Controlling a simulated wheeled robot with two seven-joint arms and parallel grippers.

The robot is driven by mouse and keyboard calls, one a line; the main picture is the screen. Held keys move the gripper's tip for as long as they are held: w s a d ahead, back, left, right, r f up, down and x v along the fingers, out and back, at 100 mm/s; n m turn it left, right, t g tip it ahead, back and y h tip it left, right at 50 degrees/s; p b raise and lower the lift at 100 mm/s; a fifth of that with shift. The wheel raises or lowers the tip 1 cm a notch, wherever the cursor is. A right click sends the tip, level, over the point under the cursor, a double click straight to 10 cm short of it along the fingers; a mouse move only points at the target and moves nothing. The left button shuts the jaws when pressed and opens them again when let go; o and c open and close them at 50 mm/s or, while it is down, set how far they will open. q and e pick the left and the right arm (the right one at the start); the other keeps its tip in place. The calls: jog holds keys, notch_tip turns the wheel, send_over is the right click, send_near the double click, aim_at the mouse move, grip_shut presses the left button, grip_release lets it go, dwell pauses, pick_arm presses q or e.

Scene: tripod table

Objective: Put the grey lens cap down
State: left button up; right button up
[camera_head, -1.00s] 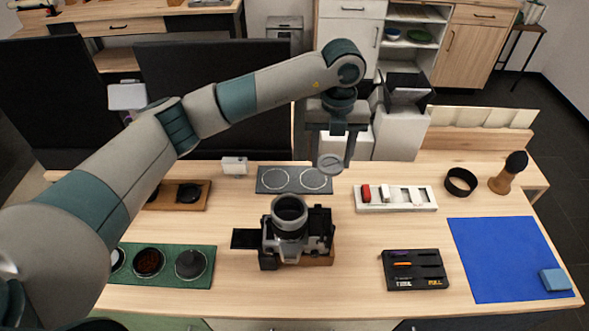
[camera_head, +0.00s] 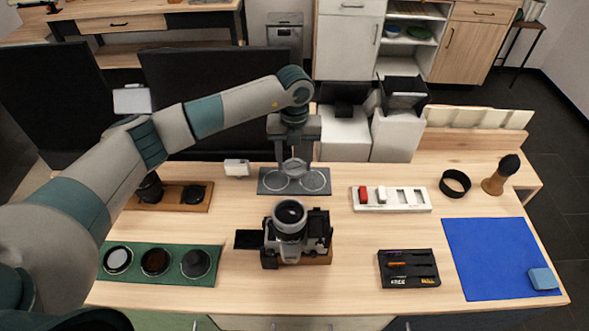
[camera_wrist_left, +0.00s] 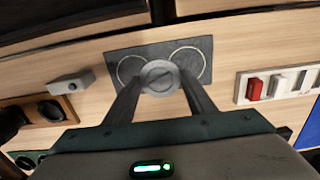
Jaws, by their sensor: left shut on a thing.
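My left gripper (camera_head: 294,168) is shut on the round grey lens cap (camera_head: 294,167). It holds the cap above the dark grey mat (camera_head: 294,190), which has two white circle outlines. In the left wrist view the cap (camera_wrist_left: 159,77) sits between the fingertips (camera_wrist_left: 160,84) and covers part of the mat (camera_wrist_left: 198,46) between the two circles. Both circles look empty. A small gap between cap and mat cannot be measured from these views. My right gripper is not in view.
A camera with its lens pointing up (camera_head: 289,228) stands in front of the mat. A small white box (camera_head: 236,167) is left of the mat. A white tray with a red piece (camera_head: 392,199) is to the right. A green tray with several round items (camera_head: 160,279) lies front left.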

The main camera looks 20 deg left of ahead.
aim_at(294, 167)
pick_arm(q)
jog(key=shift+f+p, duration=0.35)
jog(key=shift+f, duration=0.05)
notch_tip(294, 167, down, 2)
jog(key=shift+f+p, duration=0.1)
jog(key=shift+p, duration=0.5)
jog(key=shift+f, duration=0.5)
jog(key=shift+f, duration=0.2)
jog(key=o, duration=1.1)
jog(key=shift+r, duration=0.15)
